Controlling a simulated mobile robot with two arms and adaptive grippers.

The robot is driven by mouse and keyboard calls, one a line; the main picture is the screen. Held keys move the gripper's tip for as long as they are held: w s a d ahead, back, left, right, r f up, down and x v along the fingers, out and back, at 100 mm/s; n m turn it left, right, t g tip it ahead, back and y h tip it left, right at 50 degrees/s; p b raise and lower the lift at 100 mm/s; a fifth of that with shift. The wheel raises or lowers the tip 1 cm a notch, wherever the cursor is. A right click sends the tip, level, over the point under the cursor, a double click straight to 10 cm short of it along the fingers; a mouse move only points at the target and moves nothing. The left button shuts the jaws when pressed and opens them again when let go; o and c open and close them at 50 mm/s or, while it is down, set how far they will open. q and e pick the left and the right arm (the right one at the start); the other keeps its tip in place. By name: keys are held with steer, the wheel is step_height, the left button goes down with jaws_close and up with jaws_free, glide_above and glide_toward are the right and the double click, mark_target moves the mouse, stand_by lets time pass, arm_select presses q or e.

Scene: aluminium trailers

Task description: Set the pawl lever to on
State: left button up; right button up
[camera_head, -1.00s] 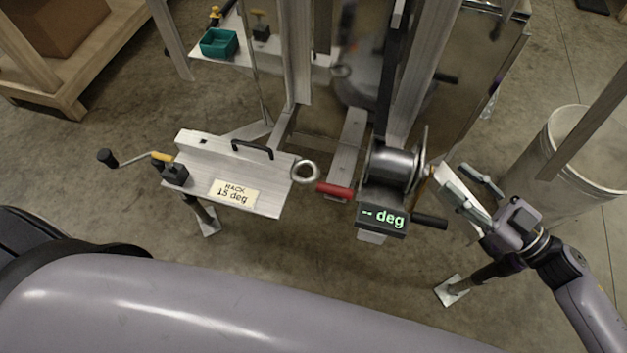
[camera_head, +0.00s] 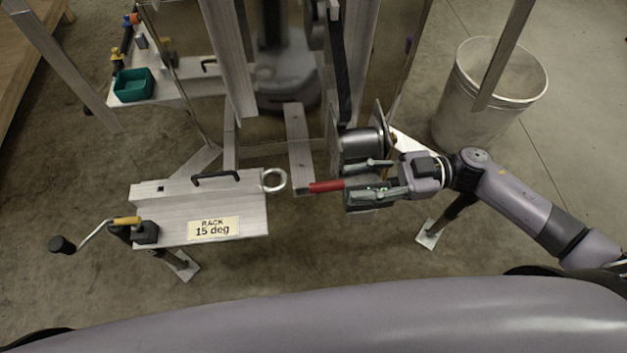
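The winch has a grey drum (camera_head: 357,143) and a thin side flange (camera_head: 381,122). A red-handled bar (camera_head: 326,187) lies level to its lower left. A small brass-coloured part (camera_head: 387,172) shows at the winch's right side, partly hidden by my gripper. I cannot tell for sure which part is the pawl lever, or its setting. My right gripper (camera_head: 348,182) reaches in from the right, in front of the winch's lower part. Its two fingers are spread apart, with nothing visibly held. My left gripper is not in view.
A rack plate labelled 15 deg (camera_head: 213,229) with a crank handle (camera_head: 80,238) and an eye ring (camera_head: 274,180) stands left of the winch. A teal bin (camera_head: 133,85) sits on a back shelf. A white bucket (camera_head: 487,95) stands at the right.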

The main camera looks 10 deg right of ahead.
mark_target(320, 185)
steer(key=a+p, duration=0.1)
steer(key=a, duration=0.6)
steer(key=shift+a+r, duration=0.1)
steer(key=shift+a, duration=0.65)
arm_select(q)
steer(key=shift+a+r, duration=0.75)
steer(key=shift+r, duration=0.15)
arm_select(e)
jaws_close()
